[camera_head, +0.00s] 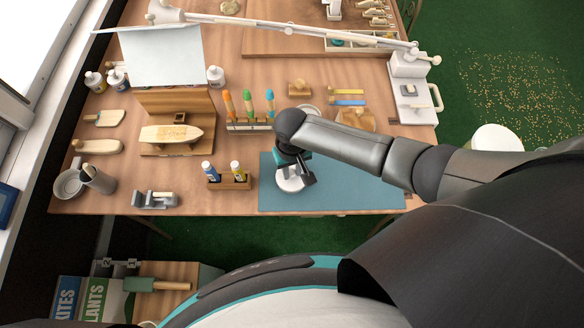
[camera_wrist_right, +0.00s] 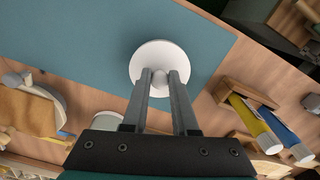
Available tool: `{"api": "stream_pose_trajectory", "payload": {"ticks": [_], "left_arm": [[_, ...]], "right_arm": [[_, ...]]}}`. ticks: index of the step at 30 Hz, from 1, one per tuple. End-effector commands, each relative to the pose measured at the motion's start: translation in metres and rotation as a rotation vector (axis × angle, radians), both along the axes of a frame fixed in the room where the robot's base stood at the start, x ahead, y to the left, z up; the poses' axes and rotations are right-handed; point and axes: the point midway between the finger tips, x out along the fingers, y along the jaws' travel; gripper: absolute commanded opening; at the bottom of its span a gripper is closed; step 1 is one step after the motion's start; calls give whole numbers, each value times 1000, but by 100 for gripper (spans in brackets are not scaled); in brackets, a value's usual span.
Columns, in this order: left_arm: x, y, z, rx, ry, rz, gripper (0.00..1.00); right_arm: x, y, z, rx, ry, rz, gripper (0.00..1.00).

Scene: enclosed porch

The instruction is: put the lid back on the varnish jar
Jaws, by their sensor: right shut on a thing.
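My right gripper (camera_head: 296,168) is over the blue mat, with its fingers pointing down. In the right wrist view its fingertips (camera_wrist_right: 159,76) are shut on the small round knob of a white disc-shaped lid (camera_wrist_right: 148,55). The lid also shows under the gripper in the head view (camera_head: 289,185). I cannot tell whether it touches the mat. A round, pale-rimmed vessel, probably the varnish jar (camera_head: 309,109), stands beyond the mat, partly behind my right arm. In the right wrist view it (camera_wrist_right: 106,121) is largely hidden by the gripper. My left gripper is out of view.
The blue mat (camera_head: 345,193) is mostly bare. A wooden rack (camera_head: 229,181) with small bottles stands just left of it. Behind are a rack of coloured-handled tools (camera_head: 248,126) and a sanding block (camera_head: 299,88). A lamp arm (camera_head: 300,30) crosses the back.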

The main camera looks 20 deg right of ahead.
Motion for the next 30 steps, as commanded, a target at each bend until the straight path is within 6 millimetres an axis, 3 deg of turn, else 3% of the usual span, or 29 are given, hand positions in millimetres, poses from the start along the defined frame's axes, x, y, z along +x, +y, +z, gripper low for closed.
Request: {"api": "stream_pose_trajectory", "payload": {"ticks": [14,15,23,28,30], "left_arm": [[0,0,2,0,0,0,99],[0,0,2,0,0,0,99],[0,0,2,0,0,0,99],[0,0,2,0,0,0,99],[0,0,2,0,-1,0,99]], "right_arm": [[0,0,0,1,-1,0,0],[0,0,0,1,-1,0,31],[0,0,0,1,-1,0,60],[0,0,0,1,-1,0,62],[0,0,0,1,-1,0,67]]}}
